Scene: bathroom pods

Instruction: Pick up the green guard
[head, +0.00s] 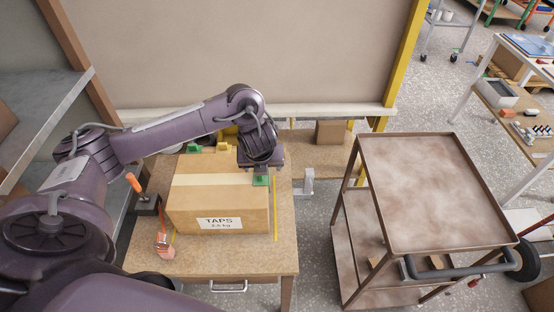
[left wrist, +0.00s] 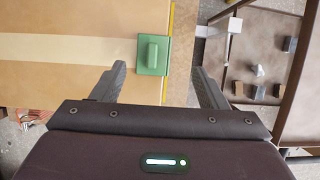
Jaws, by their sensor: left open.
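A green guard (left wrist: 153,56), a flat plate with a raised block, lies at the right edge of the taped cardboard box (head: 219,212). In the head view this guard (head: 261,181) shows just below my left gripper (head: 262,170), which partly covers it. In the left wrist view my left gripper (left wrist: 160,80) is open, its fingers apart on either side of the guard's lower end, with nothing held. Whether the fingertips are level with the guard I cannot tell. A second green piece (head: 194,148) sits at the box's back edge. My right gripper is not in view.
The box, labelled TAPS, stands on a wooden table (head: 210,262). A yellow piece (head: 223,147) is at its back edge, and an orange tape dispenser (head: 165,242) is at its front left. A brown cart (head: 430,190) with an empty top stands to the right.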

